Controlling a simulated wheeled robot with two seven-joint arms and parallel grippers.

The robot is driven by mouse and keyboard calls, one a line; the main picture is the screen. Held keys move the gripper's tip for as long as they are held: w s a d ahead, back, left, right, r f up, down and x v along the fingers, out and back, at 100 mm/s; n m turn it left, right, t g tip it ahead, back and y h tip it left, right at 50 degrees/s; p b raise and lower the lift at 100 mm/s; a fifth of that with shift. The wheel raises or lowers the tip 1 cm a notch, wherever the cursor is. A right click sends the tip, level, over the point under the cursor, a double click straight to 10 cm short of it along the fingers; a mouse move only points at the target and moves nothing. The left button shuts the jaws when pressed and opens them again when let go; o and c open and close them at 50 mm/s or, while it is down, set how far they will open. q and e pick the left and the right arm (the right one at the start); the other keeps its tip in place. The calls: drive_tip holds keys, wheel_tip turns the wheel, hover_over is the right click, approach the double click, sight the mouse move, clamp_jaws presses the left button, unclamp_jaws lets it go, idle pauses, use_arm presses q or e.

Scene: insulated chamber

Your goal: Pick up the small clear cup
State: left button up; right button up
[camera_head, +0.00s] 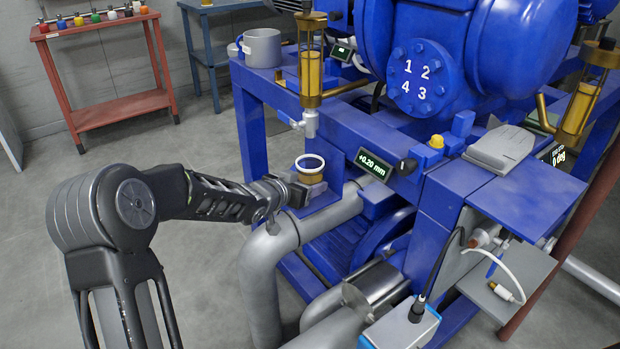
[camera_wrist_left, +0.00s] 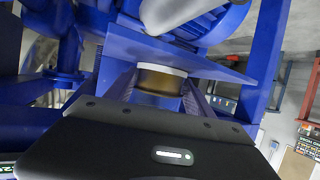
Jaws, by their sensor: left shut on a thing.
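The small clear cup (camera_head: 310,170) has a white rim and amber contents. It is at a small blue ledge (camera_head: 318,200) below the spout of an amber sight glass (camera_head: 311,75). My left gripper (camera_head: 305,186) is shut on the cup. In the left wrist view the cup (camera_wrist_left: 161,82) sits between the two fingers of the gripper (camera_wrist_left: 160,88). I cannot tell whether the cup's base touches the ledge. My right gripper is not in view.
Blue machinery with a numbered flange (camera_head: 422,78) stands close behind. A grey pipe (camera_head: 268,262) bends just below the gripper. A grey mug (camera_head: 262,48) stands on the frame at the back. A red table (camera_head: 110,108) with colored bottles is at the far left.

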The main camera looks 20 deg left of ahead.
sight(316, 157)
use_arm(q)
drive_tip(key=c, duration=0.8)
drive_tip(key=shift+c, duration=0.2)
drive_tip(key=shift+s+r, duration=0.1)
drive_tip(key=shift+r, duration=0.05)
drive_tip(key=shift+s+a+r+p, duration=0.1)
drive_tip(key=shift+r+p, duration=1.7)
drive_tip(key=shift+r, duration=1.7)
drive_tip(key=s+a+p, duration=0.2)
drive_tip(key=s+a, duration=0.3)
drive_tip(key=s, duration=0.3)
drive_tip(key=s+a+p, duration=0.2)
drive_tip(key=s+a, duration=0.3)
drive_tip(key=s, duration=0.3)
drive_tip(key=shift+s+f, duration=0.15)
drive_tip(key=shift+s, duration=0.25)
